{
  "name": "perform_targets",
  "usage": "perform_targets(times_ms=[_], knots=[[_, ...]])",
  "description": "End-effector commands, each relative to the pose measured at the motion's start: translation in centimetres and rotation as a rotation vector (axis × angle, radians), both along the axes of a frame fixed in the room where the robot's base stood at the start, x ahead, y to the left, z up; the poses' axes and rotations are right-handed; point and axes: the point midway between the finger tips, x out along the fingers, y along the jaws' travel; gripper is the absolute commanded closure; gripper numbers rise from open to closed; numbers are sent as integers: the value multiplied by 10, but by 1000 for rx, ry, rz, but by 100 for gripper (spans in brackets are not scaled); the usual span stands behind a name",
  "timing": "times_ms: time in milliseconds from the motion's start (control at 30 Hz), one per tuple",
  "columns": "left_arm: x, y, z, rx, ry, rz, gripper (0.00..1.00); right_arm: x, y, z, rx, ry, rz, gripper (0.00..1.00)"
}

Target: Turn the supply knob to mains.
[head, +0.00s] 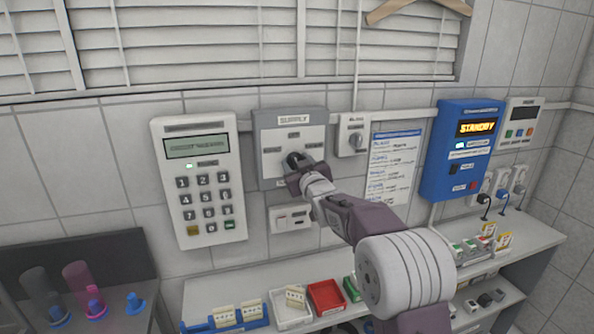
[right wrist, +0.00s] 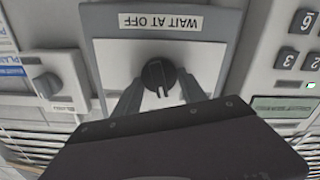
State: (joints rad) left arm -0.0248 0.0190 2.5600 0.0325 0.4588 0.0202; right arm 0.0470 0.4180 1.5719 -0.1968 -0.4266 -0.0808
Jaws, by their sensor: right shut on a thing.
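The supply panel (head: 262,120) is a grey wall box with a pale face, a SUPPLY label on top and small position labels too blurred to read. Its round black knob (head: 293,158) sits mid-face, partly hidden by my right gripper (head: 300,168). In the right wrist view, which is upside down, the knob (right wrist: 156,73) lies between the two fingers, and my right gripper (right wrist: 160,84) is shut on it. A pale mark on the knob points down that picture, roughly upward on the wall. A WAIT AT OFF label (right wrist: 160,22) also shows there. My left gripper is out of view.
A keypad unit (head: 200,225) hangs left of the panel. A small knob box (head: 353,145), a text sheet (head: 400,150) and a blue STANDBY unit (head: 450,185) are to the right. Below is a bench with a red tray (head: 326,297) and small parts.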

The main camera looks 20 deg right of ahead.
Motion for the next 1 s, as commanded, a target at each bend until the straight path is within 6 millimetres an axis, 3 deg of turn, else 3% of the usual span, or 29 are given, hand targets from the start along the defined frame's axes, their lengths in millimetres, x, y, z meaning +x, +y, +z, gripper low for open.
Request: perform_targets(times_ms=[33,400,1000], knots=[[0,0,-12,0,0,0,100,0,0,-6,-43,-3,1,92],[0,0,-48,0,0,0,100,0,2,-6,-391,-15,-1,92],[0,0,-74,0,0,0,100,0,3,-5,-757,-24,0,92]])
